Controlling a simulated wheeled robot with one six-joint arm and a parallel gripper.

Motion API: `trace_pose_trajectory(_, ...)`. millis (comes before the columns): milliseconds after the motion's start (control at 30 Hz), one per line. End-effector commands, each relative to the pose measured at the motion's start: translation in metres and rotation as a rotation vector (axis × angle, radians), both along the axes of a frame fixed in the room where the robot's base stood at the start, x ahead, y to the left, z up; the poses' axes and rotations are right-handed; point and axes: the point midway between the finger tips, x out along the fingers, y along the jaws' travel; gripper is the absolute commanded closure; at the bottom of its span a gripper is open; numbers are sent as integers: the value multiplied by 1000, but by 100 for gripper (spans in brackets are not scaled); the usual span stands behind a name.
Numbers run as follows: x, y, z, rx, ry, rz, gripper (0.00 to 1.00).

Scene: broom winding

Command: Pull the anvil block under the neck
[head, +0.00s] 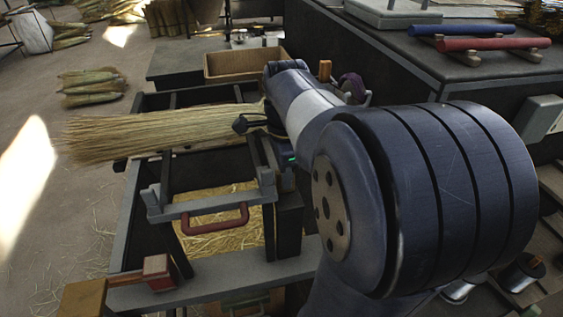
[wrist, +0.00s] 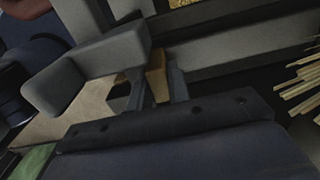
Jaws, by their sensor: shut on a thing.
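The broom bundle (head: 160,133) lies level across the dark frame in the head view. Its straw points left and its neck runs in behind my arm, next to a small black part (head: 240,124). In the wrist view some straw ends (wrist: 300,85) show at the right edge. My gripper (wrist: 160,90) has its two fingers closed about a small tan block (wrist: 156,72), which looks like wood and may be the anvil block. Most of it is hidden by the fingers. In the head view my arm hides the fingers and whatever they hold.
A grey bar with a red handle (head: 215,220) crosses the frame in front of the bundle. A thick grey arm-like piece (wrist: 90,75) is close left of my fingers. Straw fills a bin (head: 225,235) below. A wooden tray (head: 243,66) stands behind.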

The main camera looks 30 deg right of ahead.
Motion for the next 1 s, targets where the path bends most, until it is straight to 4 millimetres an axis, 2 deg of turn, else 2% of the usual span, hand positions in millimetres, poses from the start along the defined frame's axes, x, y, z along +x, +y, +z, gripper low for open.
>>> trace_pose_trajectory(33,-12,3,2,0,0,-1,100)
trace_pose_trajectory(200,-44,13,3,0,0,-1,100)
trace_pose_trajectory(400,-74,21,2,0,0,-1,100)
trace_pose_trajectory(567,-84,24,1,0,0,0,100)
trace_pose_trajectory(867,-86,25,0,1,5,0,100)
trace_pose_trajectory(900,-86,25,0,2,6,0,79)
trace_pose_trajectory(1000,-86,25,0,1,5,0,71)
